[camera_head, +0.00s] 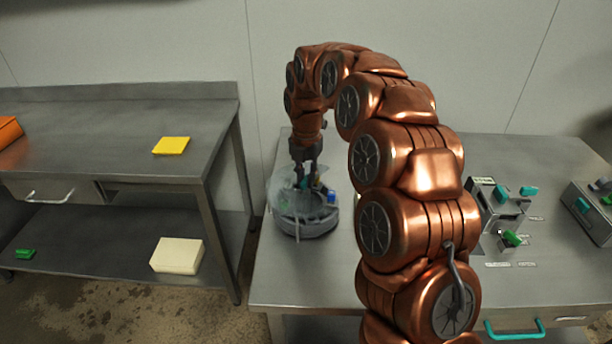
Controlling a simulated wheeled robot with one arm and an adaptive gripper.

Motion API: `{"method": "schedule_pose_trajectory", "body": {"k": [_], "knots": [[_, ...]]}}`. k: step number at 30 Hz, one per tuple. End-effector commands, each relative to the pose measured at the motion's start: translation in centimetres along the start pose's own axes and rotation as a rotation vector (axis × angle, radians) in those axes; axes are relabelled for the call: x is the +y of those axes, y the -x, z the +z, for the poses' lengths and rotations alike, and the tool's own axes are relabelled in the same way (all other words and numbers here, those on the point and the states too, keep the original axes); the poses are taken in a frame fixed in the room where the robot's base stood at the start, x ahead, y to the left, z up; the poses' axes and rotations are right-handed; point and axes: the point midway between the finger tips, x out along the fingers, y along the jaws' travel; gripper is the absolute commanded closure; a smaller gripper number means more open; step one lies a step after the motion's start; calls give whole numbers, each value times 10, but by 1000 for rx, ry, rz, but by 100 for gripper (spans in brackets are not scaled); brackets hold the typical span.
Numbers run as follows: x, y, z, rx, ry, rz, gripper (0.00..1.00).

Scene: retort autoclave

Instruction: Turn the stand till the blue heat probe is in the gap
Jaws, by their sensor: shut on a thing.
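A round grey stand (308,224) with a clear, see-through wall sits at the left end of the right-hand steel table. A small blue thing (331,196), likely the blue heat probe, shows at the stand's right back side. Other small coloured things stand beside it, too small to make out. My gripper (306,182) points down into the back of the stand, just left of the blue thing. It is shut on a part of the stand that its fingers hide. I cannot make out the gap's place in the wall.
My arm covers the middle of the right table (290,290). Devices with teal and green knobs (501,205) stand to its right. The left table (90,130) holds a yellow block (171,146); a cream block (177,255) lies on its lower shelf. A teal drawer handle (515,330) juts out in front.

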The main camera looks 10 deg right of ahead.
Motion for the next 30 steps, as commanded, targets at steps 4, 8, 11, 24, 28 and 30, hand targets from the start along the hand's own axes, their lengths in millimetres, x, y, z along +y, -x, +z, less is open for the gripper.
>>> {"method": "schedule_pose_trajectory", "body": {"k": [4,8,11,24,28,30], "knots": [[2,3,0,-4,32,6,100],[2,2,0,-4,49,6,100],[2,2,0,-4,56,6,100],[2,2,0,-4,60,6,83],[1,2,0,-3,59,4,69],[1,2,0,-2,59,4,62]]}}
